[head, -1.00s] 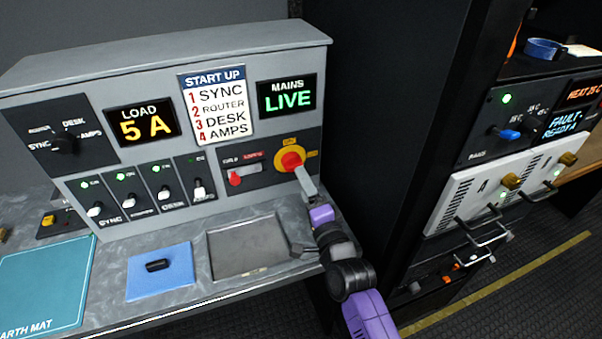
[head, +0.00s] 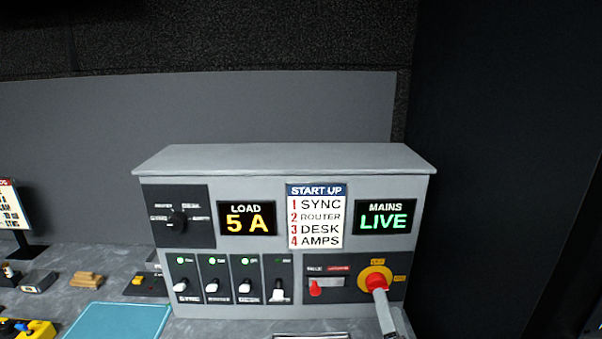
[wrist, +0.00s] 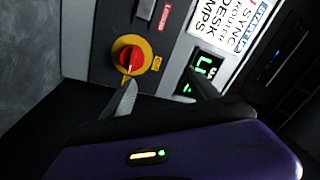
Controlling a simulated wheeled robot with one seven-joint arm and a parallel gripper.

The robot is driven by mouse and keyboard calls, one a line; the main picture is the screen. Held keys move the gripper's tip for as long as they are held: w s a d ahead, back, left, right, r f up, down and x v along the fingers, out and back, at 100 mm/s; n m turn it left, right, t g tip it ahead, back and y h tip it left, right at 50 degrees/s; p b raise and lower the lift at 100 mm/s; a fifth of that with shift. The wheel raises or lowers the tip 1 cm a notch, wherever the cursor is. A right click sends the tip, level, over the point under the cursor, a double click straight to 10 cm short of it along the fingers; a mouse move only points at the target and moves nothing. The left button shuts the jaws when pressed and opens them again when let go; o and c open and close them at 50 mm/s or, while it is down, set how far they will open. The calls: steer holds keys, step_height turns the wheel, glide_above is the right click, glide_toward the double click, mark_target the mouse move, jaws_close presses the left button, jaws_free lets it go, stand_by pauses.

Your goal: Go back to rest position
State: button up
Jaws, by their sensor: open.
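My gripper (head: 388,318) shows at the bottom of the head view, just below the red and yellow rotary switch (head: 376,281) on the grey power panel (head: 290,158). In the wrist view my gripper (wrist: 162,92) is open with nothing between its fingers. One finger overlaps the lower edge of the rotary switch (wrist: 130,56); whether it touches cannot be told. The other finger is in front of the green mains display (wrist: 205,65). The rest of my arm is out of the head view.
The mains display (head: 385,217) reads LIVE and the load display (head: 247,218) reads 5 A. Several toggle switches (head: 247,285) line the panel. A teal mat (head: 120,322) lies on the bench at left. A dark cabinet (head: 490,180) stands at right.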

steer(key=s+f+n+g, duration=0.1)
steer(key=s+n, duration=0.4)
steer(key=s, duration=1.7)
steer(key=s+f+n+g, duration=0.2)
steer(key=s+n+g, duration=0.2)
steer(key=s, duration=1.9)
steer(key=shift+d+n, duration=0.4)
steer(key=shift+n, duration=0.6)
steer(key=shift+s, duration=0.1)
